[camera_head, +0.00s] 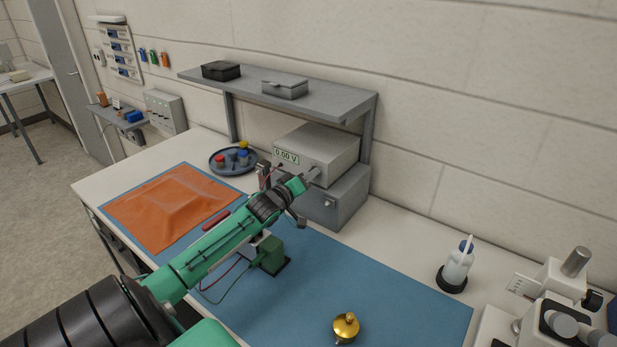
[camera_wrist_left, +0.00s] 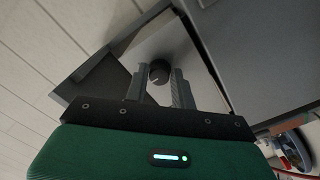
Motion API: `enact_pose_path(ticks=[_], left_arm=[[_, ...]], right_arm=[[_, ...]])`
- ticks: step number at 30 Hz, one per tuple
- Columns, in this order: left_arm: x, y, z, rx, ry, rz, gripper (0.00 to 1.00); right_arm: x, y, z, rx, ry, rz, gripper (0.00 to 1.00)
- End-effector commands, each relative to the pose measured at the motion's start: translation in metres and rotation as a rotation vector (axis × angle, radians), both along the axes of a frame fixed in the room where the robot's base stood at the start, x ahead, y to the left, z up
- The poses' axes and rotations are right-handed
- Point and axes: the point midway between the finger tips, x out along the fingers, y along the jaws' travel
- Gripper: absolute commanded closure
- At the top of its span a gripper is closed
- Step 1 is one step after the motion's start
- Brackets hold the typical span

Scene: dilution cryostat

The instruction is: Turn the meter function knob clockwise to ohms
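The meter (camera_head: 322,150) is a pale box under the grey shelf, and its display (camera_head: 286,157) reads 0.00 V. Its black function knob (camera_wrist_left: 159,73) shows in the left wrist view with a white mark pointing down and slightly left. My left gripper (camera_head: 311,175) is at the meter's front face, and my arm hides the knob in the head view. In the left wrist view the two fingers of the left gripper (camera_wrist_left: 160,80) stand on either side of the knob. I cannot tell whether they touch it. My right gripper is not in view.
The meter stands on a grey cabinet (camera_head: 335,205). A round tray (camera_head: 222,169) with coloured items stands left of it. A green block (camera_head: 268,256) with wires sits below my arm. A brass piece (camera_head: 345,327), a bottle (camera_head: 458,263) and a microscope (camera_head: 560,300) are to the right.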

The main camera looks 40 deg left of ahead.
Motion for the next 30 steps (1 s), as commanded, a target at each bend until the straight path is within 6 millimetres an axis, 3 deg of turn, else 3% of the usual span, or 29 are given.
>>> enact_pose_path(ticks=[1, 3, 4, 17, 30], left_arm=[[-0.0001, 0.0, 0.0, 0.0, 0.0, 0.0, 0.85], [-0.0001, 0.0001, 0.0001, 0.0, 0.0, 0.0, 0.99], [-0.0001, 0.0001, 0.0001, 0.0, 0.0, 0.0, 1.0], [0.0, 0.0005, 0.0009, 0.098, 0.011, 0.001, 1.0], [0.0001, 0.0015, 0.0016, 0.455, 0.049, 0.001, 1.0]], right_arm=[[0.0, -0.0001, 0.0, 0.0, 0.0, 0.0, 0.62], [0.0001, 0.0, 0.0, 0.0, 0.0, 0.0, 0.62], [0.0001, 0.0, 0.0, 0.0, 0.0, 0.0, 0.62], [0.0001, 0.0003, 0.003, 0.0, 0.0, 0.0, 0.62], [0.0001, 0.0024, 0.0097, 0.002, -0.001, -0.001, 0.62]])
